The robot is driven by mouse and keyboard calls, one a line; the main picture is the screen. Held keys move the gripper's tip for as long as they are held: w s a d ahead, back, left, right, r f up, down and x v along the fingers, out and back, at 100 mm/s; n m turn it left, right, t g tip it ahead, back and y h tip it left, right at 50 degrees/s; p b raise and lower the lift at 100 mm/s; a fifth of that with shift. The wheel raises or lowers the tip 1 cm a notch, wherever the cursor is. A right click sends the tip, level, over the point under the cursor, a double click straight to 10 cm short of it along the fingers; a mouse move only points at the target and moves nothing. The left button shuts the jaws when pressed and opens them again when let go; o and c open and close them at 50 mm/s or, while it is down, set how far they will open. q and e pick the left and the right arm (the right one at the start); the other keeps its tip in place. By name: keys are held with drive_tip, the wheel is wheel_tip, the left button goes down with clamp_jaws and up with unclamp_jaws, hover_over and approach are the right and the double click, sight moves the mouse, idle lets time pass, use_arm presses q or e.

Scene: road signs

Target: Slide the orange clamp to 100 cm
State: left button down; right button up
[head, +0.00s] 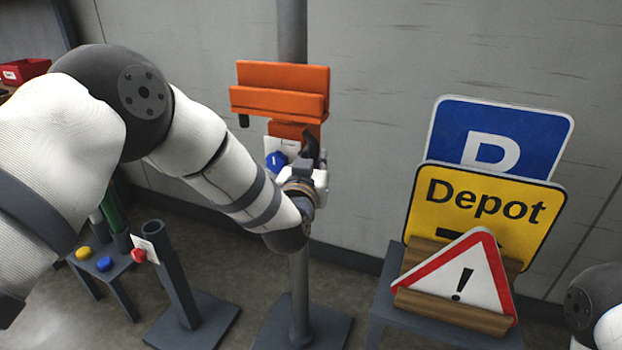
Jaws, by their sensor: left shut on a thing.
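The orange clamp (281,91) is on the upright grey pole (292,30) in the middle of the head view. It has a wide ledge-like front, and a narrower orange part below it. My left gripper (309,150) is at this lower part, shut on the orange clamp; its fingers are partly hidden by its own body and wrist. A blue knob (275,161) on a white label shows just left of the gripper. Any height marks on the pole cannot be read. My right gripper is out of view; only part of my right arm shows at the lower right.
On the right, a stand (388,302) bears a blue P sign (545,130), a yellow Depot sign (430,205) and a red-edged warning triangle (470,270). A short post (172,270) with a red knob (138,255) stands left. A low stool (115,268) holds yellow and blue buttons.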

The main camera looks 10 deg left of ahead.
use_arm(q)
drive_tip(key=shift+w+r, duration=0.1)
drive_tip(key=shift+r, duration=0.55)
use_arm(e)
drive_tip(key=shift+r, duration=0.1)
